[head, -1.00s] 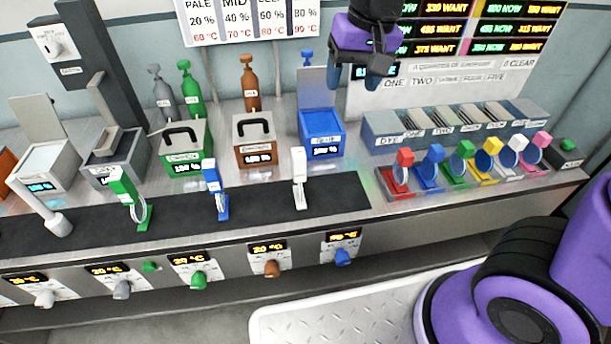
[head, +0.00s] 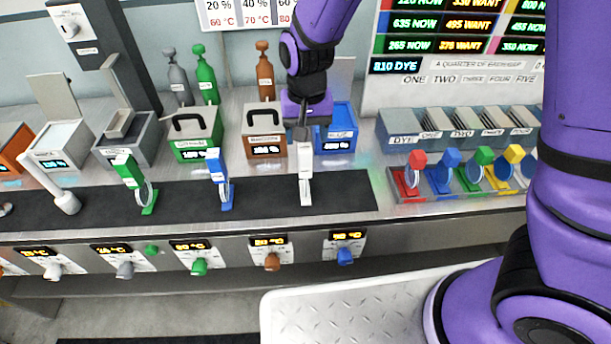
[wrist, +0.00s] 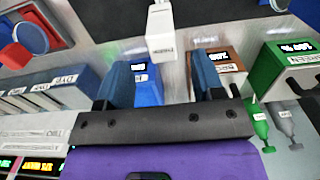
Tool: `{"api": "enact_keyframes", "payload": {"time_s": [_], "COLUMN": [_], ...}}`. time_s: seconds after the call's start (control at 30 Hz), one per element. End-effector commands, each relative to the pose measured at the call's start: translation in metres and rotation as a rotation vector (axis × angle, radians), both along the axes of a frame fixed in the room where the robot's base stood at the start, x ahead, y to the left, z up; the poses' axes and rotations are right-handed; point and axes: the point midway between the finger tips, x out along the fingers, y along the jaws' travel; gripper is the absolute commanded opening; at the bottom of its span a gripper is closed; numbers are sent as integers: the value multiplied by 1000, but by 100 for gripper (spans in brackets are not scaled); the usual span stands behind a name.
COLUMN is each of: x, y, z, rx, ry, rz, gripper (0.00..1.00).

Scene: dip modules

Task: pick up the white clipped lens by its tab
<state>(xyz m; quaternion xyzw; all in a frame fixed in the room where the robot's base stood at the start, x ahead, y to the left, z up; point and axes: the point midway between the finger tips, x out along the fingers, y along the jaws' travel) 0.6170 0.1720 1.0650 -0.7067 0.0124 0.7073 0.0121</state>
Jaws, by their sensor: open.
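The white clipped lens (head: 305,175) stands upright on the dark mat, with its white tab on top. In the wrist view the tab (wrist: 161,30) shows between and just beyond my two fingers; its lens part is hard to make out there. My gripper (head: 303,127) is open and empty, pointing down at the tab, close above or behind it. In the wrist view my gripper (wrist: 164,60) has its blue fingers spread to either side of the tab's line. I cannot tell whether they touch it.
A blue clipped lens (head: 218,180) and a green one (head: 133,180) stand left on the mat (head: 260,195). The blue box (head: 337,130) and brown box (head: 264,132) stand close behind. A rack of coloured lenses (head: 455,175) is at right.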

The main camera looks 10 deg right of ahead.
Motion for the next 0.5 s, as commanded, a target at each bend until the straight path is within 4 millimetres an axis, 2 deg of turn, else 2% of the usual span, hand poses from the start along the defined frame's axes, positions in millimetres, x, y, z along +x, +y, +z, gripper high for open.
{"api": "enact_keyframes", "payload": {"time_s": [0.27,0.5], "x": [-1,-3], "y": [1,3], "z": [-20,-52], "rx": [-1,-2], "ry": [1,3], "rz": [0,-1], "gripper": [62,62]}}
